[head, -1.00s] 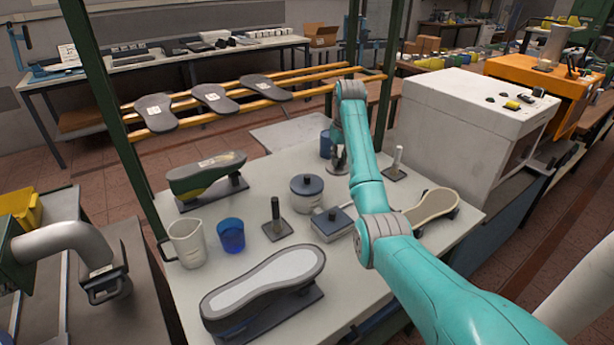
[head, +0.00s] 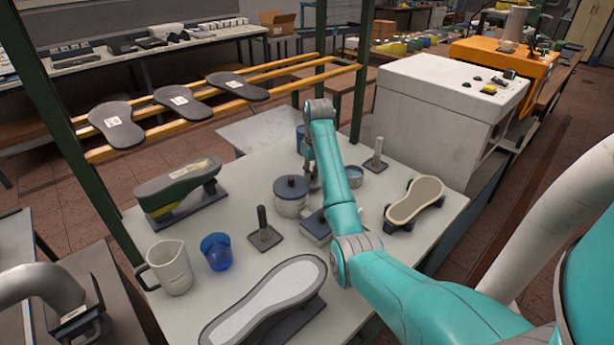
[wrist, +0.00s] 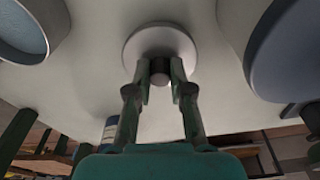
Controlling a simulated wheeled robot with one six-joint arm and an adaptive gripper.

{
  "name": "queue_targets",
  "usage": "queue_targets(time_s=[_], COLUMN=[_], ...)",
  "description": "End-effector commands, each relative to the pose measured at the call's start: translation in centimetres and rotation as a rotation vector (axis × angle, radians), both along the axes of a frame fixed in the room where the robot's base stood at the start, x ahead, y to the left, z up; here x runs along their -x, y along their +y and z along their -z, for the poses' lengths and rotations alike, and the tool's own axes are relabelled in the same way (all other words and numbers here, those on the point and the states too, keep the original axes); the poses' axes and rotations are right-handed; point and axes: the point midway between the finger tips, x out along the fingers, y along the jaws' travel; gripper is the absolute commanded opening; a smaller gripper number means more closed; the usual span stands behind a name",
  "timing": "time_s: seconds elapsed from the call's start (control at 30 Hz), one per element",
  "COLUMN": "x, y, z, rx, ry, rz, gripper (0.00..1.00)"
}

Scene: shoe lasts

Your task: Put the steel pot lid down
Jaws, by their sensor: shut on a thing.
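The steel pot lid (wrist: 160,43) is a pale round disc with a dark knob (wrist: 159,72) in the wrist view. My gripper (wrist: 160,75) is shut on the knob. The lid is over the white tabletop; I cannot tell whether it touches it. In the head view my gripper (head: 312,178) is between a dark-lidded steel pot (head: 290,203) on the left and an open round steel pan (head: 351,177) on the right. The lid is mostly hidden there by my arm. In the wrist view the pan (wrist: 22,35) is at the left edge.
A blue can (head: 301,139) stands behind my gripper. Bare tabletop (head: 255,165) lies left of it.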

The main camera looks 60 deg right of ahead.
Motion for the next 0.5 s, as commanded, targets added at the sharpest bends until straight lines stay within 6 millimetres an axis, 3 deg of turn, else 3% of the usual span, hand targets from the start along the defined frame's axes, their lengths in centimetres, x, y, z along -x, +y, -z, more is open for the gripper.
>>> queue_targets(time_s=[0.13,0.5], x=[1.1,1.2], y=[-0.3,-0.3], z=[2.0,2.4], rx=[0.0,0.0], ry=[0.0,0.0], rz=[0.003,0.003], gripper=[0.03,0.03])
